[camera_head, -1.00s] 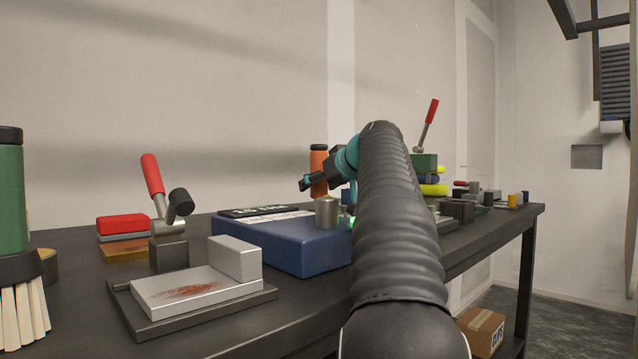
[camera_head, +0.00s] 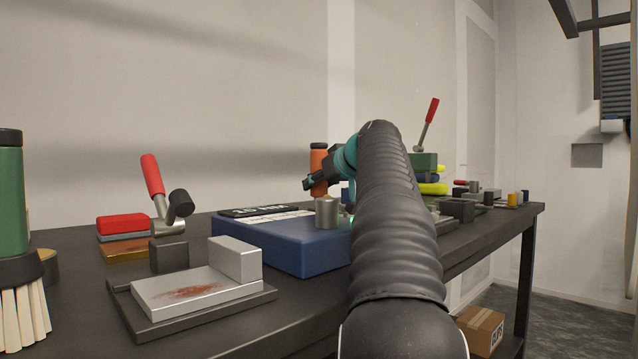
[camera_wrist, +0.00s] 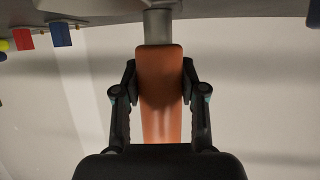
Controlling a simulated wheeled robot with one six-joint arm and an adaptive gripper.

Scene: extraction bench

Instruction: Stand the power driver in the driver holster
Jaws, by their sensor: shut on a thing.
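In the wrist view, my gripper (camera_wrist: 160,90) is shut on the orange body of the power driver (camera_wrist: 161,80), with one dark finger on each side. A grey cylinder (camera_wrist: 158,27) shows directly beyond the orange end; I cannot tell whether it is part of the driver or a separate thing. I cannot make out the driver holster for certain.
A metal plate with a block (camera_head: 232,260) and a red-handled lever (camera_head: 152,176) stand left. Several small items crowd the right end.

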